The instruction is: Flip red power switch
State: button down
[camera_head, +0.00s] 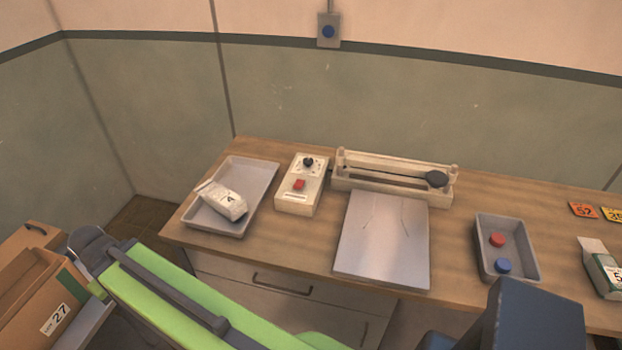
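The red power switch (299,184) is a small red block on the top face of a cream control box (296,205). The box stands on the wooden table, left of the middle, with a black knob (308,162) above the switch. Whether the switch is on or off cannot be told. My green arm crosses the lower left of the view, apart from the box. I cannot make out my gripper's fingers anywhere in the picture.
A grey tray (262,172) with a white bag (224,201) lies left of the box. A sealer bar (393,174) and a grey plate (383,240) are right of it. Another tray (532,262) holds red and blue caps. Cardboard boxes (45,295) stand lower left.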

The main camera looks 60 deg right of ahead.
aim_at(298, 184)
jog(key=z, duration=0.2)
jog(key=i, duration=1)
jog(key=z, duration=0.05)
